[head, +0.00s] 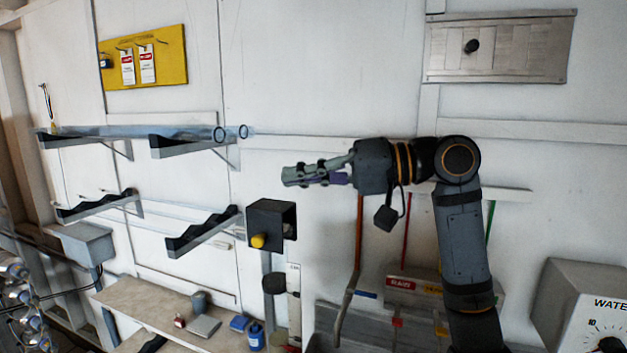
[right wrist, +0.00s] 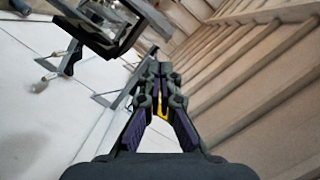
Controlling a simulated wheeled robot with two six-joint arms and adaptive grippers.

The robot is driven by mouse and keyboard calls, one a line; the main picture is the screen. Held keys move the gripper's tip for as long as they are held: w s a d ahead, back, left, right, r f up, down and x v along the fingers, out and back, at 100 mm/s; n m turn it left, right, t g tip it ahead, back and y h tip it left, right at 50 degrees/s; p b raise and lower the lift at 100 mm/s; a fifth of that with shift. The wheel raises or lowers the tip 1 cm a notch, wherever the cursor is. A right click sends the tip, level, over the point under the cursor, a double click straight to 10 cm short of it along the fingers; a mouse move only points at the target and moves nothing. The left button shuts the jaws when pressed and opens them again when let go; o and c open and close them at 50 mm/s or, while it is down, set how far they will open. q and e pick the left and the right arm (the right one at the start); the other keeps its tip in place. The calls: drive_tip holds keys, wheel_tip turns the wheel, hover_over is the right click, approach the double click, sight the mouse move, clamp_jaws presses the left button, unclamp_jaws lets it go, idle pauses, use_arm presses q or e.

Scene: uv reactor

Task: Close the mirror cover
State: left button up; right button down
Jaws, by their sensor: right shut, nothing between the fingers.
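No part is clearly recognisable as the mirror cover. A small black open-fronted box (head: 283,215) with a yellow knob (head: 257,241) is on the wall near the middle of the head view. My right gripper (head: 285,176) is shut and empty. It points left, above and a little right of the black box, and shows no clear contact with it. In the right wrist view, its closed fingers (right wrist: 163,75) are in the middle, and a dark frame (right wrist: 110,28) is at upper left. My left gripper is not in view.
Glass tubes (head: 170,132) lie on wall brackets at left, with empty black cradles (head: 203,233) below. A bench (head: 145,299) holds bottles and small items. Long-handled tools stand behind my right arm.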

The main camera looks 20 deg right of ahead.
sight(268, 227)
drive_tip(key=s+f+n, duration=0.1)
drive_tip(key=n, duration=0.1)
drive_tip(key=s+a+n+t+h, duration=0.1)
drive_tip(key=n, duration=0.2)
drive_tip(key=s+a+f+n+h, duration=0.1)
drive_tip(key=n, duration=0.1)
drive_tip(key=shift+a+f+t+p, duration=0.2)
drive_tip(key=shift+f+t+p, duration=0.1)
drive_tip(key=shift+f, duration=0.05)
drive_tip(key=shift+f, duration=0.1)
idle(0.7)
